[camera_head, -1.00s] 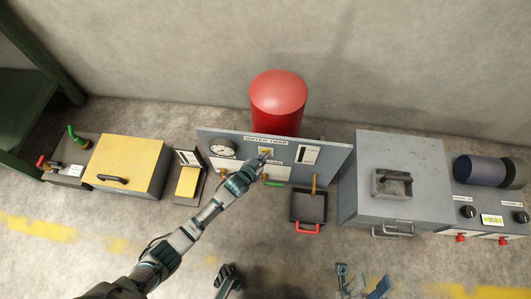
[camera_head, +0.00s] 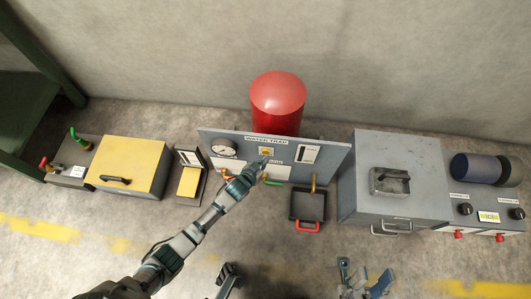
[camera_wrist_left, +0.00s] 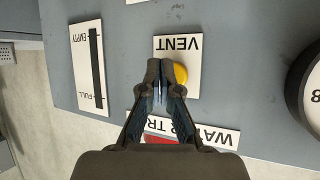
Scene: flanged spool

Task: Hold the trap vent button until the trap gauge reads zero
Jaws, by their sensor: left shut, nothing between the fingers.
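The grey water trap panel (camera_head: 330,160) stands in front of a red tank. The yellow vent button (camera_head: 266,152) sits on a white plate in its upper middle. It also shows in the left wrist view (camera_wrist_left: 181,75), partly behind a finger. My left gripper (camera_head: 263,162) is shut and empty, its tips just below the button in the head view; I cannot tell whether they touch it. Its fingertips (camera_wrist_left: 160,70) overlap the plate in the wrist view. The round gauge (camera_head: 223,148) is left of the button; its needle is too small to read.
An EMPTY-FULL level strip (camera_head: 307,153) is right of the button. A green handle (camera_head: 273,182) and a red-handled drain pan (camera_head: 308,206) are below. A yellow-lidded box (camera_head: 127,167) stands left, a grey cabinet (camera_head: 395,200) right. Jaw-like parts (camera_head: 363,284) show at the bottom edge.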

